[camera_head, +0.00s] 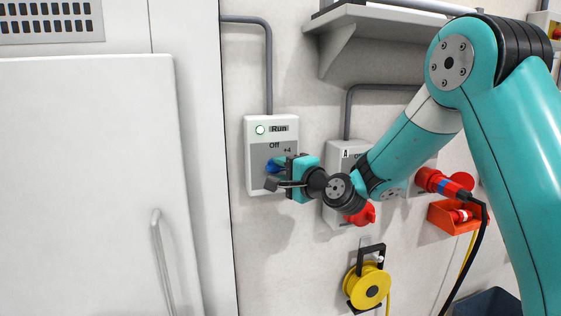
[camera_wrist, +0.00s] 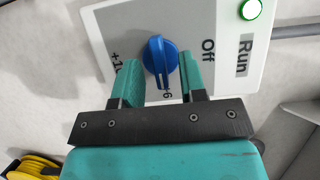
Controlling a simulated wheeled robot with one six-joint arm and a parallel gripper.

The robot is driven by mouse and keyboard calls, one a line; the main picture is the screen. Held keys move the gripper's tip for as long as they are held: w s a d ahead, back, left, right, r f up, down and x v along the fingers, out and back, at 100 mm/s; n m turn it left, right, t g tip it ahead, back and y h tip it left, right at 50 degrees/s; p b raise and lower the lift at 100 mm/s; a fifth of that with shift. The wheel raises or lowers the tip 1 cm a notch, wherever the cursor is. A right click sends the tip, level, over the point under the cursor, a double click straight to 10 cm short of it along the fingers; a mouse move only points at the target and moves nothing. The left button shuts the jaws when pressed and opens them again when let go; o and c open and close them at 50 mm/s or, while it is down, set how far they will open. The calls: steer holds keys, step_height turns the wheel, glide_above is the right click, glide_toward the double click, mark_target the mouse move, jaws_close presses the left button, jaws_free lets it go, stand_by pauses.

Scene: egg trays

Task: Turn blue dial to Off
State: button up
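The blue dial (camera_wrist: 160,54) sits on a white and grey control box (camera_head: 254,184). In the wrist view its narrow grip is close to vertical in the picture, with "Off" to its right, a partly hidden "+1" mark to its left and a "6" at its lower end. My gripper (camera_wrist: 159,66) has its two teal fingers apart, one on each side of the dial. The right finger is very near or touching the dial; a gap shows on the left. In the head view the dial (camera_head: 272,166) is partly hidden by my gripper (camera_head: 278,172).
A green lamp (camera_head: 260,130) is lit beside "Run". A second box with a red knob (camera_head: 362,215) stands right, behind my arm. A yellow reel (camera_head: 368,288) hangs below. A white door (camera_head: 90,180) is left, a shelf (camera_head: 375,25) above.

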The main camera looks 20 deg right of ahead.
steer(key=shift+w+a, duration=0.1)
steer(key=shift+w, duration=0.2)
steer(key=shift+a, duration=0.1)
jaws_close()
